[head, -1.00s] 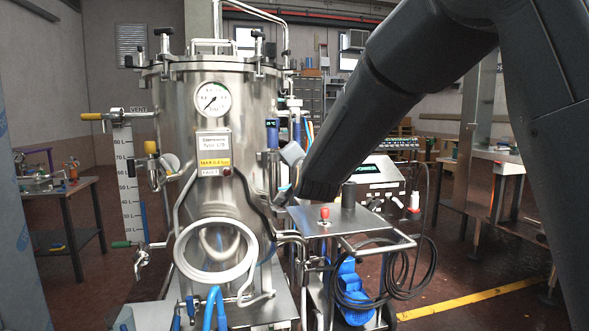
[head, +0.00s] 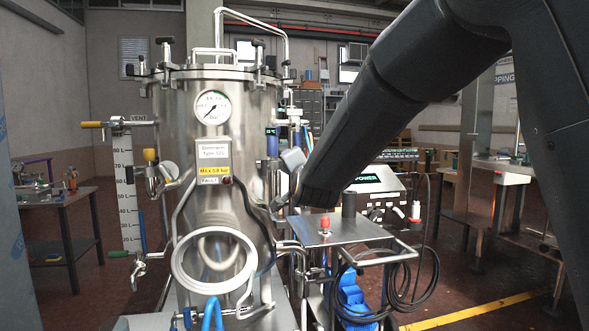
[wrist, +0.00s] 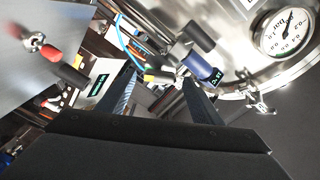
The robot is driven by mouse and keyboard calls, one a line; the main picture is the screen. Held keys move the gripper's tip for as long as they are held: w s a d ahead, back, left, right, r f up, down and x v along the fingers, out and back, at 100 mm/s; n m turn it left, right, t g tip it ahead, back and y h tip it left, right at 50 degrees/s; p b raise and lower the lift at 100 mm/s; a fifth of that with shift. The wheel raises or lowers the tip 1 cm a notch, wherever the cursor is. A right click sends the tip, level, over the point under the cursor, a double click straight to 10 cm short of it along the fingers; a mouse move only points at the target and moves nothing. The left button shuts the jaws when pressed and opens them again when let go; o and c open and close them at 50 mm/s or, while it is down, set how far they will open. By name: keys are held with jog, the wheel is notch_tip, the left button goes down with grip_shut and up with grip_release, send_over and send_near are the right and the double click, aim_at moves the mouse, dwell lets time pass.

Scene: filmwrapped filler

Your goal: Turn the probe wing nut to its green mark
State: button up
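The blue probe (wrist: 198,64) with a small lit display stands beside the steel vessel (head: 180,120); in the head view the probe (head: 272,142) is upright at the vessel's right side. In the wrist view, a small pale fitting with a yellow-green end (wrist: 158,76), perhaps the wing nut, shows between the fingertips. I cannot make out its wings or the green mark clearly. My gripper (wrist: 160,82) is open, with its two dark fingers apart on either side of that fitting. I cannot tell whether they touch it. In the head view my forearm hides part of this area.
A pressure gauge (wrist: 286,31) is on the vessel at the right of the wrist view. A cart (head: 345,230) with a red knob (head: 325,222) and a control box (head: 378,190) stand under my arm. Cables and hoses crowd the space beside the probe.

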jog(key=v, duration=0.8)
jog(key=shift+b, duration=0.4)
jog(key=s+d+f+n+g+h+p, duration=0.1)
jog(key=s+d+f+n+g+p, duration=0.15)
jog(key=s+d+f+g, duration=0.5)
jog(key=s+d+f+n+g+h+p, duration=0.1)
jog(key=s+d+f+n+g+p, duration=0.2)
jog(key=f, duration=0.8)
jog(key=s+d+f+n+g+p, duration=0.1)
jog(key=s+d+f+g, duration=0.1)
jog(key=s, duration=0.6)
jog(key=s+d+f+n+g+h, duration=0.1)
jog(key=s+d+f+g, duration=0.1)
jog(key=s+d, duration=0.3)
jog(key=s+d+f+n+g+p, duration=0.1)
jog(key=s+d+f+n+g, duration=0.1)
jog(key=s, duration=1)
jog(key=shift+d+f+g+h+p, duration=0.35)
jog(key=shift+d+f+g, duration=0.2)
jog(key=shift+d+f, duration=0.3)
jog(key=shift+s, duration=0.1)
